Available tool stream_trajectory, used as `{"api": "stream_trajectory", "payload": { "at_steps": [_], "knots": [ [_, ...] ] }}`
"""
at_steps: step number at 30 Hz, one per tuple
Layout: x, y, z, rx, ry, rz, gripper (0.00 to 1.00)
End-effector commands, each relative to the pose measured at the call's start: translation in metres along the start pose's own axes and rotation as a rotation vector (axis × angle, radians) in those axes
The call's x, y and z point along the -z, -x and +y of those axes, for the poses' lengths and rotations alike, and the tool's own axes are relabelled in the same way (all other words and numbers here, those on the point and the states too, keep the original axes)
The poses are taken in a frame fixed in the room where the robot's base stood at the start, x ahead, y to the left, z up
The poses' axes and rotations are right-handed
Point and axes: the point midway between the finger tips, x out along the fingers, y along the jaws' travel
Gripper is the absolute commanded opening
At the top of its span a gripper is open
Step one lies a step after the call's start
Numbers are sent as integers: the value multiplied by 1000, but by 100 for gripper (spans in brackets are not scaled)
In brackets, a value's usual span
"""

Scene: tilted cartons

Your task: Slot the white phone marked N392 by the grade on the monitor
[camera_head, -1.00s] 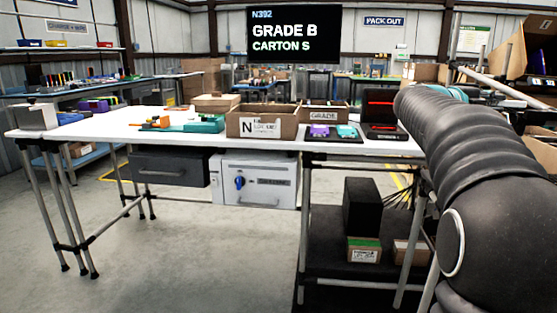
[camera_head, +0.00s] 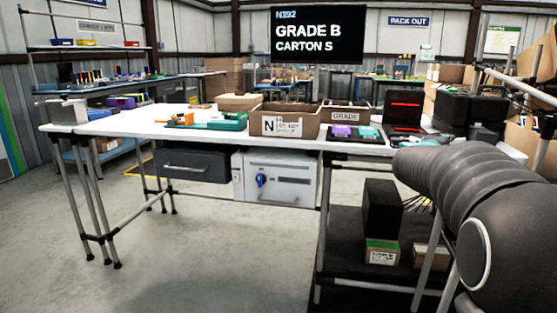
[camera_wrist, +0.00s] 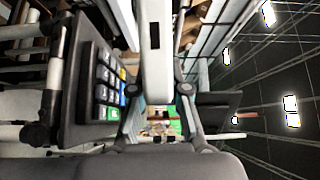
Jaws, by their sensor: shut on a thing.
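The monitor (camera_head: 318,35) reads N392, GRADE B, CARTON S. In the wrist view, my gripper (camera_wrist: 157,90) is shut on a slim white item, apparently the white phone (camera_wrist: 156,60), which shows a dark rectangular patch. No marking on it can be read. In the head view, my arm fills the lower right; the gripper and the phone are not visible there. Open brown cartons (camera_head: 545,60) stand tilted on a tube rack at the right edge, partly cut off. Their labels cannot be read.
A white workbench (camera_head: 120,125) bears a carton marked N (camera_head: 283,125), a box marked GRADE (camera_head: 346,115) and black cases (camera_head: 470,110). A shelf with a black box (camera_head: 382,210) stands below. Left floor is clear. A keypad (camera_wrist: 106,85) shows close in the wrist view.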

Motion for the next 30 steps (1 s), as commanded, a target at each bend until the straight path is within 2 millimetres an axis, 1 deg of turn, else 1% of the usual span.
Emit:
{"api": "stream_trajectory", "payload": {
  "at_steps": [1,3,8,14,17,18,20,21,23,24,27,30],
  "knots": [
    [-13,3,15,-5,6,-45,0],
    [-28,7,32,-3,5,-102,0],
    [-60,19,71,-5,4,-224,0],
    [-100,41,125,-5,4,-377,0],
    [-123,58,160,-7,4,-466,0],
    [-133,67,178,-9,4,-507,0],
    [-148,83,205,-11,4,-572,0],
    [-158,96,224,-11,3,-618,0],
    [-171,114,252,-12,1,-677,0],
    [-179,127,269,-11,1,-713,0],
    [-192,153,305,-9,-1,-779,0],
    [-200,170,329,-4,-4,-812,0]
  ]
}}
